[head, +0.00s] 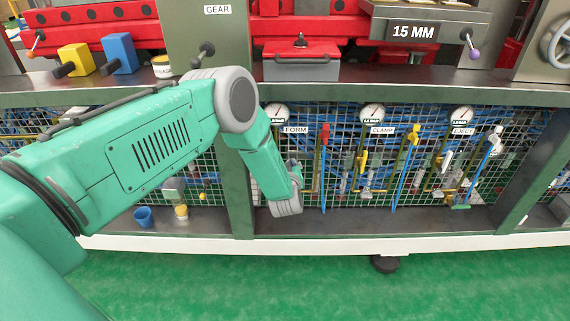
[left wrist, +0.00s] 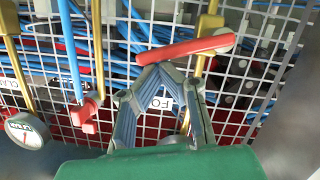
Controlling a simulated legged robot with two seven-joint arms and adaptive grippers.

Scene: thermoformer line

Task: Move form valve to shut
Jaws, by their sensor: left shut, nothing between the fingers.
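In the left wrist view, a red lever (left wrist: 183,48) lies close to crosswise over a brass pipe (left wrist: 203,62), near the FORM label (left wrist: 165,103), which shows in part between my fingers. I take it as the form valve handle. In the head view, the FORM label (head: 296,130) shows, but my wrist hides the lever. My left gripper (left wrist: 160,72) has its fingertips together with nothing between them. The tips are right beside the lever; I cannot tell if they touch it. In the head view, the left gripper (head: 294,168) is mostly hidden. My right gripper is in neither view.
Wire mesh with blue hoses backs the bay. The clamp (head: 382,129) and eject (head: 462,131) groups stand to the right. Another red handle (head: 325,134) is right of the FORM label. A dark post (head: 236,190) stands left, and the bench edge (head: 400,92) runs above.

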